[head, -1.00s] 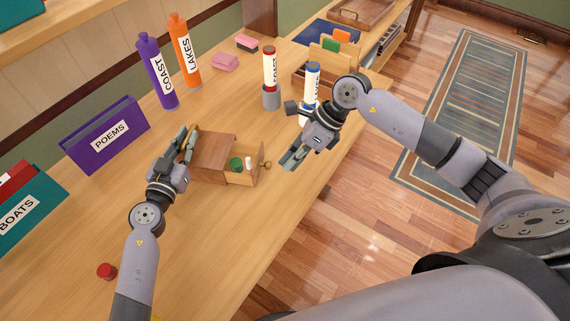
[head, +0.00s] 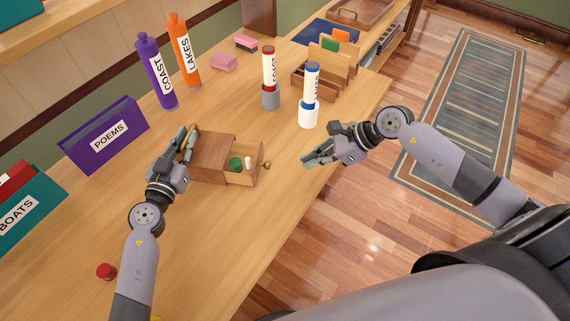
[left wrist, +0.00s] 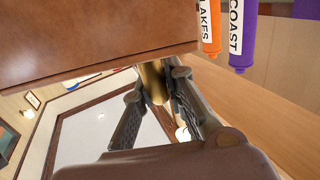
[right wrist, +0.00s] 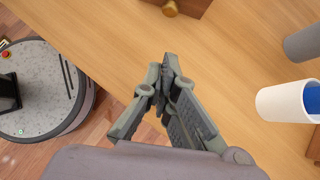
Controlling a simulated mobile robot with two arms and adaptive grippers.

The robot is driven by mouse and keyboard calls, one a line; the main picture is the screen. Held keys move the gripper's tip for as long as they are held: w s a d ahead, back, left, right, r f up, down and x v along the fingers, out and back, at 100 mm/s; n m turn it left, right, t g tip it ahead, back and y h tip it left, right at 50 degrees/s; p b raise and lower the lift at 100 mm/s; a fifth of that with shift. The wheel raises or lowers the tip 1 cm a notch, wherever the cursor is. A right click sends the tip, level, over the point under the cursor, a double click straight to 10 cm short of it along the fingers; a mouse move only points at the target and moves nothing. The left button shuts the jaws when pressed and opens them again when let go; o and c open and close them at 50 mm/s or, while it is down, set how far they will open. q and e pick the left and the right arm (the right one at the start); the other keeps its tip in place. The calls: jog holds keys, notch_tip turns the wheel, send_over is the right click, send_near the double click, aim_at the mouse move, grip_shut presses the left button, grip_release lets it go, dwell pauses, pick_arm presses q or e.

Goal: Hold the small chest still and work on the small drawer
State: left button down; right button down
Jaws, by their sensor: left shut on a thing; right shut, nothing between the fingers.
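The small brown wooden chest (head: 208,150) stands on the table, and its side also shows in the left wrist view (left wrist: 90,40). Its small drawer (head: 243,180) is pulled partly out, with a brass knob (head: 266,165) on the front. A green round item (head: 236,163) and a small white item (head: 249,163) lie in it. My left gripper (head: 187,142) is shut on a brass handle (left wrist: 153,80) on the chest's side. My right gripper (head: 312,159) is shut and empty, right of the knob and apart from it. The knob shows at the top of the right wrist view (right wrist: 171,8).
A white holder (head: 308,117) with a blue-topped tube and a grey holder (head: 271,97) with a red-topped tube stand behind. A purple POEMS box (head: 105,137) stands left. A red cap (head: 106,271) lies in front.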

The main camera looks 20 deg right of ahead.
aim_at(259, 158)
jog(key=x, duration=0.4)
jog(key=a, duration=0.1)
jog(key=w+a, duration=0.1)
jog(key=a, duration=0.1)
jog(key=shift+w+f, duration=0.1)
jog(key=shift+w, duration=0.25)
jog(key=shift+w+a, duration=0.2)
jog(key=shift+a, duration=0.15)
jog(key=w+a, duration=0.1)
jog(key=a, duration=0.1)
jog(key=w+a, duration=0.3)
jog(key=a, duration=0.2)
jog(key=shift+w, duration=0.2)
pick_arm(q)
jog(key=shift+d, duration=0.1)
